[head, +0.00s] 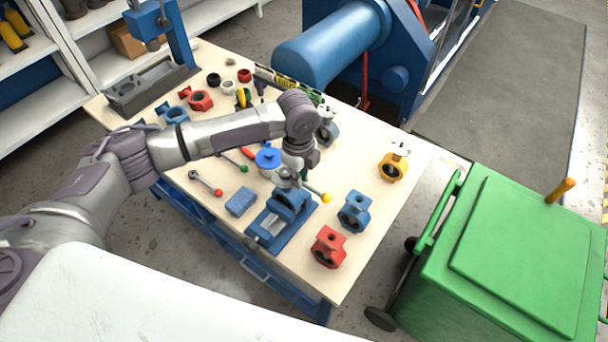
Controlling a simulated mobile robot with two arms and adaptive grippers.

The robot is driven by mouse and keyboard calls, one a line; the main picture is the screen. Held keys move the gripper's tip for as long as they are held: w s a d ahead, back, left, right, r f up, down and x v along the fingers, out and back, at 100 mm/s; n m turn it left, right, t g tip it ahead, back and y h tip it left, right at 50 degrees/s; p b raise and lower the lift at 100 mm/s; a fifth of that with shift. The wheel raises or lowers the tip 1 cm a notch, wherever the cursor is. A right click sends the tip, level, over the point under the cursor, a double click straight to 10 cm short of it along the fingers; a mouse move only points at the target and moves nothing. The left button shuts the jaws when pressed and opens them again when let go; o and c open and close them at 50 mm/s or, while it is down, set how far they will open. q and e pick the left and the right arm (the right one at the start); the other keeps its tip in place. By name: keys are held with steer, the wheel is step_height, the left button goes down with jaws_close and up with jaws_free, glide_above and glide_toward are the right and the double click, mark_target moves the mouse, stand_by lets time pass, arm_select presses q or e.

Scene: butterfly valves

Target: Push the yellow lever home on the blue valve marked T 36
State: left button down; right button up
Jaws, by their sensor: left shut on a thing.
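A blue valve (288,203) sits in a blue vise (268,232) near the table's front edge. A lever with a yellow knob (326,198) lies at the top of this valve, its knob pointing right. My left gripper (288,178) is directly above the valve, shut on the lever's hub end. The fingers hide the joint between lever and valve stem, so I cannot tell how deep the lever sits. A second blue valve (355,212) stands to the right. No T 36 marking is legible on either. My right gripper is not in view.
A red valve (328,247), a yellow valve (393,167) and a grey valve (327,132) stand around the vise. A blue block (241,201) and a red-knobbed lever (207,184) lie to the left. A green bin (520,255) stands beyond the table's right edge.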

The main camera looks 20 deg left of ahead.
arm_select(q)
steer(key=shift+s+f, duration=0.1)
steer(key=c, duration=1.1)
jaws_free()
steer(key=shift+c, duration=0.2)
step_height(320, 180, up, 5)
steer(key=p, duration=0.5)
steer(key=shift+r, duration=1.1)
